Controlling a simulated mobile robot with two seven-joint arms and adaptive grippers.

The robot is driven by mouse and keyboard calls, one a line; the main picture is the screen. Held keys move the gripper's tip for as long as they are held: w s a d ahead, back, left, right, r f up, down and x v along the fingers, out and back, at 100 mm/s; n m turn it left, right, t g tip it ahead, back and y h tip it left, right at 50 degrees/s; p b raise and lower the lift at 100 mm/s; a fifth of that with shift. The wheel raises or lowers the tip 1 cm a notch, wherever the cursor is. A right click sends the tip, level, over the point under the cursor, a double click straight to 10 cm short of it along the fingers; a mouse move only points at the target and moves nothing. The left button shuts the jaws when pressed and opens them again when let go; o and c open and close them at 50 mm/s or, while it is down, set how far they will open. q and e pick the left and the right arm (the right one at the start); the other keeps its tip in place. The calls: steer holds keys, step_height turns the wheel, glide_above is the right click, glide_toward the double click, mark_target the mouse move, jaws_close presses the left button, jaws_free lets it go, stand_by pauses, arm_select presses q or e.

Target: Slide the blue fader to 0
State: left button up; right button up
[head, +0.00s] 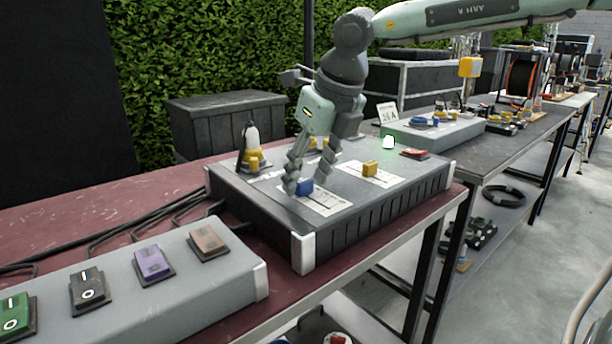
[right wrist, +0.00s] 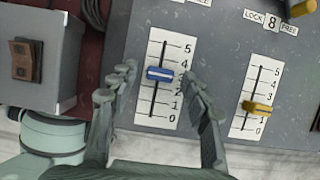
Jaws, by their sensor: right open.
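My left gripper is not in view.
A yellow fader (right wrist: 257,108) on its own scale lies right of the blue one. A box with coloured rocker switches (head: 150,275) stands at the left front. A yellow-based lever (head: 251,150) stands at the box's back left.

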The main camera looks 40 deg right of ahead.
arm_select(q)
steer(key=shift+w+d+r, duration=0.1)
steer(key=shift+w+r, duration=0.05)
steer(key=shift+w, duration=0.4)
arm_select(e)
steer(key=shift+w+f, duration=0.2)
steer(key=shift+f, duration=0.15)
